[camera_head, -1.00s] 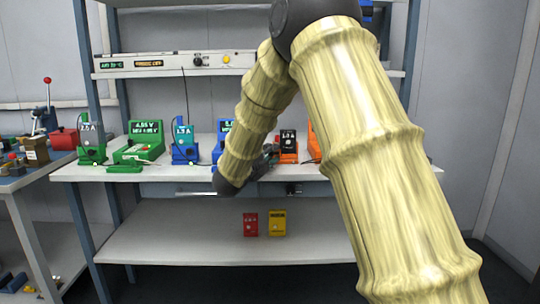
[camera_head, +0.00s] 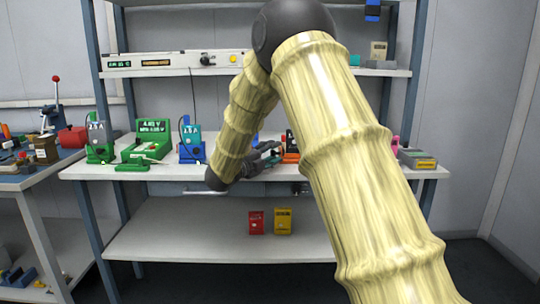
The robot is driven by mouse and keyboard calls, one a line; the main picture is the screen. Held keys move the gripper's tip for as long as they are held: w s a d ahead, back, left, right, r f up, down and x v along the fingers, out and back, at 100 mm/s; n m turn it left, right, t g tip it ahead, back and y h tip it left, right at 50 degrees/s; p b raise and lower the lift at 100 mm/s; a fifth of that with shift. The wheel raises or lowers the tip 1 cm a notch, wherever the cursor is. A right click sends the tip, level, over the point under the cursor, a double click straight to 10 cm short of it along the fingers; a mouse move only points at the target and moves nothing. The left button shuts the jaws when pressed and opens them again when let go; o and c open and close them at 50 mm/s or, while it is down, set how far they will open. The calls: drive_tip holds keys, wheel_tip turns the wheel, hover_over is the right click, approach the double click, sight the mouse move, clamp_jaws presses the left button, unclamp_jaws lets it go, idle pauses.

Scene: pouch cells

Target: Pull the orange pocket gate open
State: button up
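An orange stand (camera_head: 291,157) with a dark display unit in it is on the workbench shelf. Only a narrow strip of it shows between the two parts of my arm, and I cannot make out its gate or how far open it is. My gripper (camera_head: 268,156) is just left of the orange stand, at bench height, pointing towards it. The gripper is small and dark here, partly behind my forearm. I cannot tell whether its fingers are open or shut, or whether they touch the stand.
Green (camera_head: 98,152) and blue (camera_head: 191,151) stands and a green tester (camera_head: 147,148) stand left along the bench (camera_head: 165,171). A grey box (camera_head: 417,159) is at the right end. Red (camera_head: 256,223) and yellow (camera_head: 283,222) blocks sit on the lower shelf.

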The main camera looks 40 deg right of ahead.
drive_tip(key=shift+a+f, duration=0.1)
drive_tip(key=shift+a, duration=0.1)
drive_tip(key=v, duration=1.1)
drive_tip(key=shift+a, duration=0.35)
drive_tip(key=shift+s, duration=0.1)
